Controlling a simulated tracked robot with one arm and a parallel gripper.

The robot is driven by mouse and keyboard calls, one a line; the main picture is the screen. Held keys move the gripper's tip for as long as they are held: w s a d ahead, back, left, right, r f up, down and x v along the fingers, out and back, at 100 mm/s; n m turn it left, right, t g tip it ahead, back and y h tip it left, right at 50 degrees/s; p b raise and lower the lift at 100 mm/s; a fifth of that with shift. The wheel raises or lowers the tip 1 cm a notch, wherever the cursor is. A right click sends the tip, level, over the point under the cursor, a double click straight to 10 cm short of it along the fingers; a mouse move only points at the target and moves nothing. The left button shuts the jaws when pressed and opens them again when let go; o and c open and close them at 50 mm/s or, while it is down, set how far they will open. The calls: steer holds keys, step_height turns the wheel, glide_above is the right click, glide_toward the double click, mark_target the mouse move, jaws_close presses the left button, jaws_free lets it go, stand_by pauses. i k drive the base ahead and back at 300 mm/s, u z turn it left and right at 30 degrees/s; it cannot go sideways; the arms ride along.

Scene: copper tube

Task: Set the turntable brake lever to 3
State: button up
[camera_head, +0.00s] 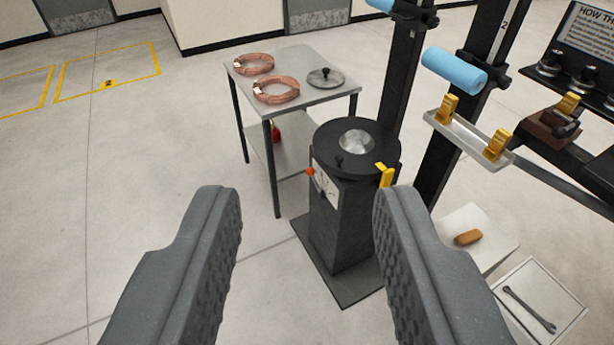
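The turntable (377,139) is a black round disc with a silver hub (357,142) on a dark pedestal (338,235). A white scale plate (326,184) is on the pedestal's front left face; its numbers are too small to read. A lever with an orange-red knob (310,171) sticks out at the plate's left edge; I cannot tell its setting. A yellow piece (385,175) stands at the disc's front right rim. My gripper (307,215) is open and empty, with its two grey fingers wide apart in the foreground. The pedestal appears between and beyond the fingers, apart from them.
A grey table (310,98) behind left holds two copper coils (276,89) and a round metal lid (326,78). Black posts with a blue roller (454,71) and a tray with yellow brackets (465,137) stand right. A wrench (529,309) lies lower right. Left floor is clear.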

mark_target(310, 171)
steer(key=u, duration=0.35)
steer(key=i, duration=1.7)
steer(key=z, duration=0.1)
